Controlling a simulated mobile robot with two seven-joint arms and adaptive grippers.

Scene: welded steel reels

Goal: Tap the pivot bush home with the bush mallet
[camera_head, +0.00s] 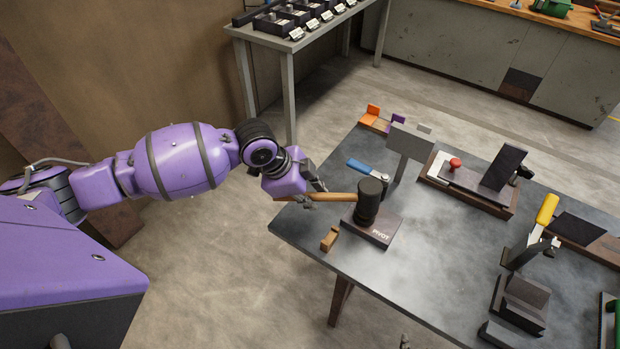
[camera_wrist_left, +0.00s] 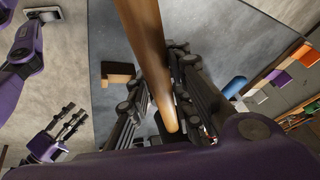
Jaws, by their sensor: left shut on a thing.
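My left gripper (camera_head: 313,193) is shut on the wooden handle of the bush mallet. The mallet's black head (camera_head: 370,190) is upright over the dark block marked PIVOT (camera_head: 383,236), near the table's left edge. The head hides the pivot bush, and I cannot tell whether they touch. In the left wrist view the handle (camera_wrist_left: 148,50) runs between the fingers of my left gripper (camera_wrist_left: 160,110). My right gripper (camera_wrist_left: 72,122) shows at the left of that view with its fingers apart and nothing between them.
A small wooden block (camera_head: 330,238) lies left of the PIVOT block. A fixture with a red knob (camera_head: 455,163) and a yellow-handled clamp (camera_head: 546,210) are to the right. The table middle is clear.

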